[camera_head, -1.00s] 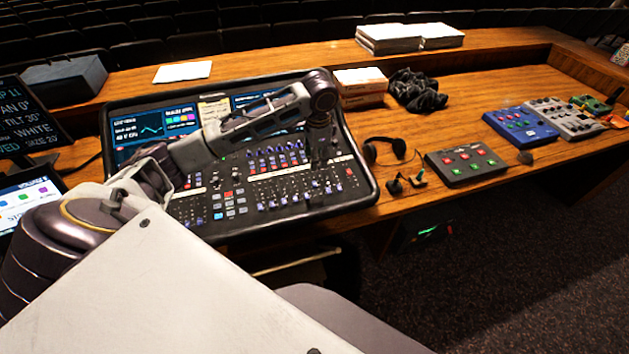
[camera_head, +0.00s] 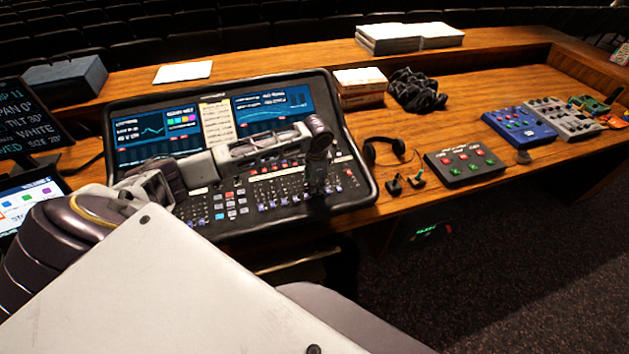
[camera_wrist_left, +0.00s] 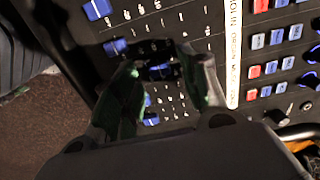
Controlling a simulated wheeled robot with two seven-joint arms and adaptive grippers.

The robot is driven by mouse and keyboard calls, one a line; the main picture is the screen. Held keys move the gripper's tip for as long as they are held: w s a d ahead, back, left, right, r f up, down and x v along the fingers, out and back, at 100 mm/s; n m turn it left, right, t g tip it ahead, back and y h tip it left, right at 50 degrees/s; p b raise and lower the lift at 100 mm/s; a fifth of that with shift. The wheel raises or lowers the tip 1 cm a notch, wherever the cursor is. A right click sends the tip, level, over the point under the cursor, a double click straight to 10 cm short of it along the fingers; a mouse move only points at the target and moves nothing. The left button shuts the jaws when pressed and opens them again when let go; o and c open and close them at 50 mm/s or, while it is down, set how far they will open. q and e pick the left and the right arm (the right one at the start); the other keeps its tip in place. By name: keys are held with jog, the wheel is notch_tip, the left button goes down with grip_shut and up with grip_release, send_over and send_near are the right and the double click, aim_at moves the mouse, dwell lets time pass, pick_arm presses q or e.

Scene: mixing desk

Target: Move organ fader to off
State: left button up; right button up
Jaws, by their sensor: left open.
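The mixing desk (camera_head: 240,225) is a black console with rows of blue-capped faders. My left gripper (camera_head: 318,188) points down over the fader rows at the right of the desk. In the left wrist view my left gripper (camera_wrist_left: 160,68) is open, with its fingers either side of a dark-blue fader cap (camera_wrist_left: 158,73); I cannot tell whether they touch it. A white label strip (camera_wrist_left: 234,45) beside the faders carries names, one of which seems to read organ. I cannot tell which fader is the organ one. Fingers hide some of the faders. My right gripper is not in view.
Other blue fader caps (camera_wrist_left: 115,46) sit close to the fingers. Headphones (camera_head: 384,151) and a grey button box (camera_head: 465,164) lie right of the desk. Boxes (camera_head: 360,86) stand behind its right corner. The wooden table (camera_head: 470,95) has clear room at the back right.

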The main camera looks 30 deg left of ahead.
pick_arm(q)
jog(key=shift+f, duration=0.5)
jog(key=shift+c, duration=0.4)
grip_shut()
